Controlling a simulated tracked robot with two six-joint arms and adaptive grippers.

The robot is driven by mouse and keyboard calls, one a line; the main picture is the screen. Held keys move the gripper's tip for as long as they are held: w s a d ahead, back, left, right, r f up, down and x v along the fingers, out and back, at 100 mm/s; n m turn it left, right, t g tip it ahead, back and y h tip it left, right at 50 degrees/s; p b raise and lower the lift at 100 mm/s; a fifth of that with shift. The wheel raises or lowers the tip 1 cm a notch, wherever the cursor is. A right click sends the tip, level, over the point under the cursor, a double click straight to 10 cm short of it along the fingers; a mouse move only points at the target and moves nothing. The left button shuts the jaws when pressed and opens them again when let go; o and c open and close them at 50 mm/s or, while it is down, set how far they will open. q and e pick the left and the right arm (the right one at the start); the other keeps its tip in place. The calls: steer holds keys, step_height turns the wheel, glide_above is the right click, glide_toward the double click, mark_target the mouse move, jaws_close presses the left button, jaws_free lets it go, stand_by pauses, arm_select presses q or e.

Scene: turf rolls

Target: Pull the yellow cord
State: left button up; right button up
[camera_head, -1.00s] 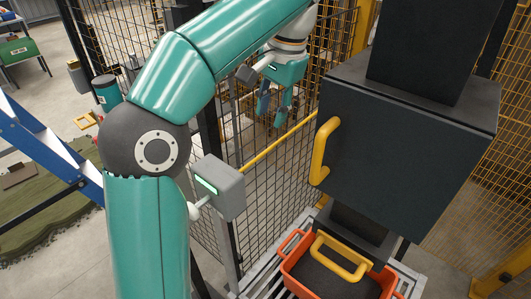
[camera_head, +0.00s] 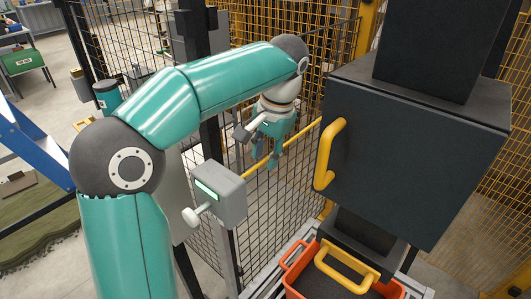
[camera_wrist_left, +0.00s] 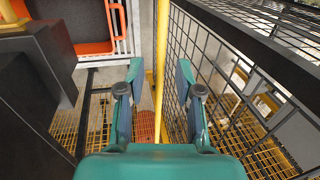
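The yellow cord (camera_head: 299,137) is stretched taut in front of the mesh fence in the head view, slanting up to the right toward the dark cabinet. In the left wrist view the cord (camera_wrist_left: 161,45) runs top to bottom between the two fingers. My left gripper (camera_head: 266,160) is at the cord, its teal fingers pointing down. In the left wrist view the gripper (camera_wrist_left: 160,72) is open, with a gap on both sides of the cord. Whether the cord lies fully at fingertip depth is hard to tell. My right gripper is not in view.
A dark cabinet (camera_head: 415,160) with a yellow handle (camera_head: 327,155) stands to the right. Below it is an orange crate (camera_head: 293,268). The black mesh fence (camera_head: 210,235) runs close along the cord. A grey box with a lit display (camera_head: 222,195) stands nearer.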

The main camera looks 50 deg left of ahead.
arm_select(q)
jaws_close()
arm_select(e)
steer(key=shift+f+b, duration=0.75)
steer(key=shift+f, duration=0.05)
arm_select(q)
step_height(320, 180, down, 3)
steer(key=shift+r, duration=0.2)
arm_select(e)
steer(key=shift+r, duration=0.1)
arm_select(q)
steer(key=shift+o, duration=0.5)
jaws_free()
step_height(320, 180, up, 12)
steer(key=d, duration=0.2)
steer(key=shift+w+d+f, duration=0.2)
